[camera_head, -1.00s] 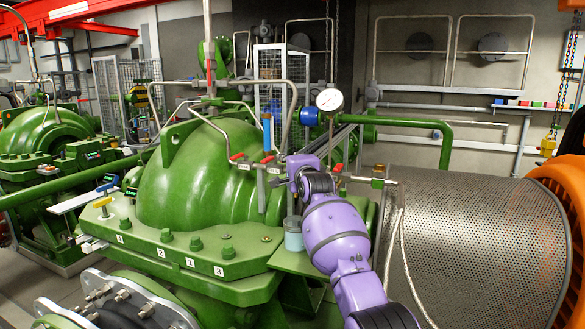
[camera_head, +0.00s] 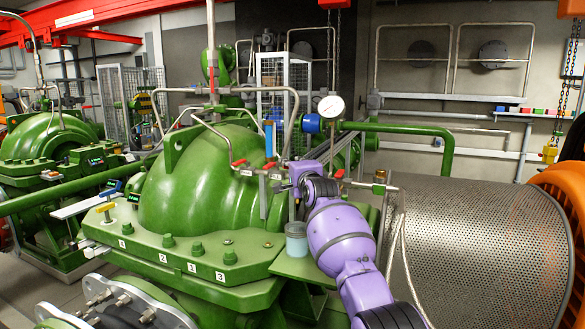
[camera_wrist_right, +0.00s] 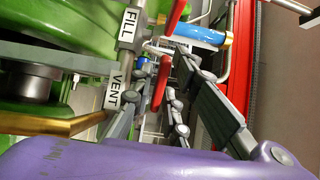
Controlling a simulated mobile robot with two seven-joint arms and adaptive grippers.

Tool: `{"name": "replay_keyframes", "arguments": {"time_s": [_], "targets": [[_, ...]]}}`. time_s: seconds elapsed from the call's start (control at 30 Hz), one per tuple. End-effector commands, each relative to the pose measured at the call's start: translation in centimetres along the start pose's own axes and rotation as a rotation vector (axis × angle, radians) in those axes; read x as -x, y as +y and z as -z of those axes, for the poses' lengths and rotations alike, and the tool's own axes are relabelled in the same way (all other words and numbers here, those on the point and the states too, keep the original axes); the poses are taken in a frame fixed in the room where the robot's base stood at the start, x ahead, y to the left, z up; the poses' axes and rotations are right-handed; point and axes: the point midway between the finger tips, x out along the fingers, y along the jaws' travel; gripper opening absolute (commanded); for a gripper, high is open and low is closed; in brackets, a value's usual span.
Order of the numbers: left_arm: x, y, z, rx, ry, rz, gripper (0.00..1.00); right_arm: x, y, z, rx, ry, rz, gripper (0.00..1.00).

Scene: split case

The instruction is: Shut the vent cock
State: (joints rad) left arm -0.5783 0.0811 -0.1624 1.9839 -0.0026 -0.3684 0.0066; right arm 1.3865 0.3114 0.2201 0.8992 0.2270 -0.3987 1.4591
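The vent cock's red lever (camera_head: 269,166) is on the small pipework at the right side of the green pump casing. In the right wrist view the red lever (camera_wrist_right: 161,84) lies beside the VENT label (camera_wrist_right: 113,91). My purple right arm comes in from below, and its gripper (camera_head: 279,183) is close to the right of the cock. In the wrist view the right gripper's (camera_wrist_right: 180,72) two grey fingers are apart, with the lever just left of the nearer finger. I cannot tell whether they touch. My left gripper is not in view.
A second red lever (camera_head: 238,163) is at the left, beside the FILL label (camera_wrist_right: 131,22). A blue cylinder (camera_head: 269,138) stands between the levers. A cup (camera_head: 296,239) stands under my right gripper. A pressure gauge (camera_head: 331,106) and perforated guard (camera_head: 480,245) are to the right.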

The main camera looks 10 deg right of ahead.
Motion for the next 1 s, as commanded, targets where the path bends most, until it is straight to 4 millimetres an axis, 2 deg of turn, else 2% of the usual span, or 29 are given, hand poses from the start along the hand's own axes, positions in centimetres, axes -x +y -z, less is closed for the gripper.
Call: {"name": "replay_keyframes", "arguments": {"time_s": [0.27, 0.8, 1.0], "targets": [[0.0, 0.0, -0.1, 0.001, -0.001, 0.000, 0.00, 1.2, 0.1, -0.2, 0.000, -0.003, 0.000, 0.16], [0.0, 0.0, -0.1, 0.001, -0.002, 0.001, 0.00, 9.5, 0.1, 0.0, -0.001, 0.000, 0.001, 0.16], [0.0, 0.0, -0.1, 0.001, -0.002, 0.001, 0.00, 11.5, 0.0, 0.0, 0.000, 0.000, 0.001, 0.16]]}}
